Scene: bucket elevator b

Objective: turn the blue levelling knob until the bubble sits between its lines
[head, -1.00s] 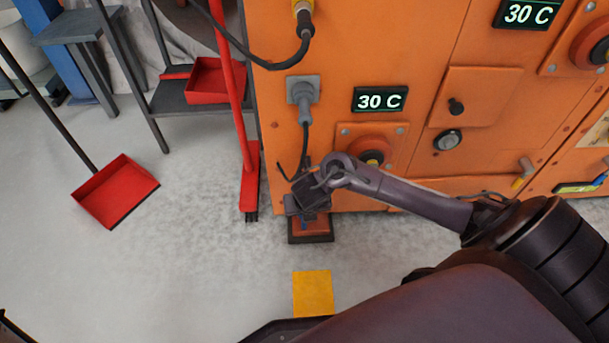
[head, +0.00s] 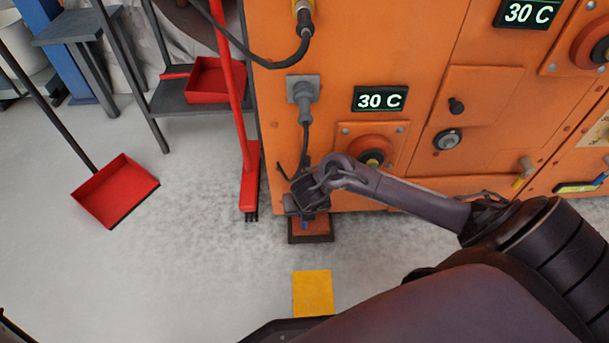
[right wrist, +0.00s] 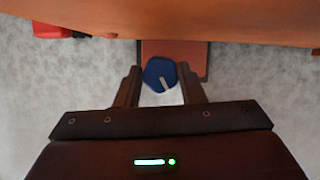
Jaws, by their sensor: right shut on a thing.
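The blue knob (right wrist: 158,70) with a pale pointer mark sits on a reddish-brown block at the foot of the orange machine. In the head view only a small blue bit of it (head: 305,226) shows below my right gripper (head: 307,213). In the right wrist view my right gripper (right wrist: 160,78) has one finger on each side of the knob and is shut on it. The pointer mark slants toward the lower right there. A small yellow-green window in a dark frame (head: 574,188) is at the far right; I cannot make out a bubble or lines. My left gripper is not in view.
The orange machine (head: 345,55) rises directly behind the knob. A red broom (head: 249,180) stands left of it, and a red dustpan (head: 115,190) is farther left. A yellow floor patch (head: 313,293) lies in front; the grey floor around it is clear.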

